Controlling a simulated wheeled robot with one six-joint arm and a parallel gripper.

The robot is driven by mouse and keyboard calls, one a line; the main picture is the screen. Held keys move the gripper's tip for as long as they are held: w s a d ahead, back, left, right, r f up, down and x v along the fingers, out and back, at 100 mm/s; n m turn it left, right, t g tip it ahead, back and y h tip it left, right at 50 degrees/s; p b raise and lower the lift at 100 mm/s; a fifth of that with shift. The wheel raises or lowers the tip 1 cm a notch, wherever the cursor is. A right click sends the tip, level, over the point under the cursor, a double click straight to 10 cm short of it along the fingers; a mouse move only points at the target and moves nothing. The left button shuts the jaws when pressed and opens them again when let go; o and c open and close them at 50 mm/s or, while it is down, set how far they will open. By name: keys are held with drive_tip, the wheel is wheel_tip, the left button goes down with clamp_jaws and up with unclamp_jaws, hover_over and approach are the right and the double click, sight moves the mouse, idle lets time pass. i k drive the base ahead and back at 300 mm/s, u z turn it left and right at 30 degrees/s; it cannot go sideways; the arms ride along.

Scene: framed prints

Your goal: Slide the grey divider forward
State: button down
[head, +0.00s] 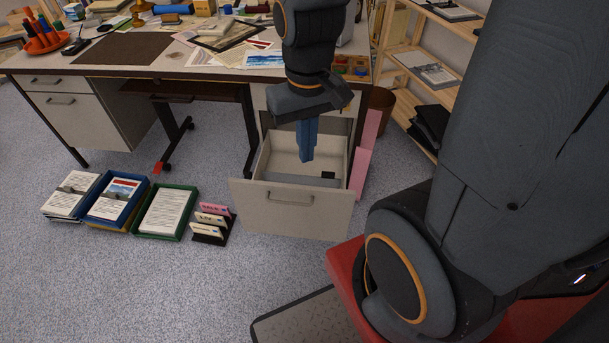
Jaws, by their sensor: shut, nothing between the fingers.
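The desk drawer (293,212) is pulled open below the desk top. Inside it, a grey strip that looks like the divider (290,179) lies across, close behind the drawer's front panel. A small black piece (328,175) shows at the right end of the strip. My gripper (307,158) points down over the open drawer, its blue fingers shut together and empty. The fingertips appear behind the strip in the picture. I cannot tell how deep they are in the drawer or whether they touch anything.
Blue and green trays of papers (165,212) and a black card rack (213,226) stand on the floor left of the drawer. Pink boards (365,150) lean at the drawer's right side, near a wooden shelf (428,72). The desk top (170,62) is cluttered.

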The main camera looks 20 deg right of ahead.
sight(326, 179)
drive_tip(key=u, duration=1.85)
drive_tip(key=i, duration=0.8)
drive_tip(key=z, duration=2.6)
